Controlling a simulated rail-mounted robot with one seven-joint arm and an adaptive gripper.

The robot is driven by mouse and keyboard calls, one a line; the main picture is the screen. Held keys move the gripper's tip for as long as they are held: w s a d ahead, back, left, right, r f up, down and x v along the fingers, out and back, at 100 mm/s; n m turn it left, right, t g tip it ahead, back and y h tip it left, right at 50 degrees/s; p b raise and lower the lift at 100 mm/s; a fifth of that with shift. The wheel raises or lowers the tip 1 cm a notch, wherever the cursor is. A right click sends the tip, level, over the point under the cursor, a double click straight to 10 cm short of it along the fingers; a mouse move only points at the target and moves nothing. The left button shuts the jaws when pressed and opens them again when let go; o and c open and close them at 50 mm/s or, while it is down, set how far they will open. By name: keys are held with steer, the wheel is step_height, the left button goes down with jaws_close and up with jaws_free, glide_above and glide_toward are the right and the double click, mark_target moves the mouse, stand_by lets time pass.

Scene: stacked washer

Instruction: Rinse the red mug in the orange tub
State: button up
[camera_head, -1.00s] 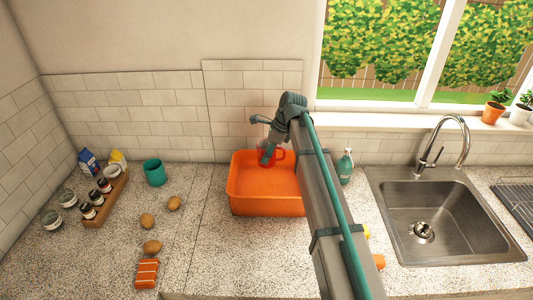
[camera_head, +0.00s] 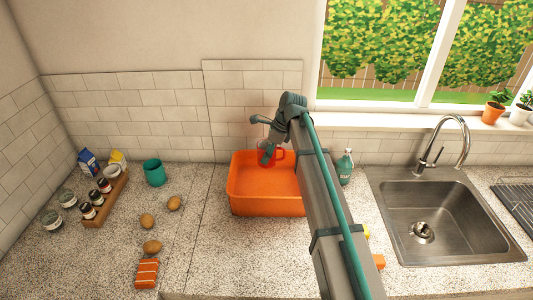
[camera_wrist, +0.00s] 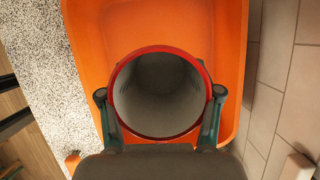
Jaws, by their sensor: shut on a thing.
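The orange tub (camera_head: 265,198) stands on the counter left of the sink. The red mug (camera_head: 268,160) is at the back part of the tub, within its outline in the head view. My gripper (camera_head: 264,156) is shut on the mug. In the wrist view the mug (camera_wrist: 159,94) shows its round red rim and empty-looking grey inside, with one finger of my gripper (camera_wrist: 159,110) on each side. The orange tub (camera_wrist: 85,30) lies behind it. I cannot tell whether the mug touches the tub's floor.
A green soap bottle (camera_head: 345,167) stands right of the tub, beside the sink (camera_head: 440,215) with its faucet (camera_head: 440,145). A teal mug (camera_head: 154,172), several potatoes (camera_head: 152,247), an orange-striped item (camera_head: 147,273) and a wooden rack of jars (camera_head: 105,200) are to the left.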

mark_target(266, 143)
stand_by(0.3)
steer(key=shift+r, duration=2.05)
steer(key=shift+f, duration=0.15)
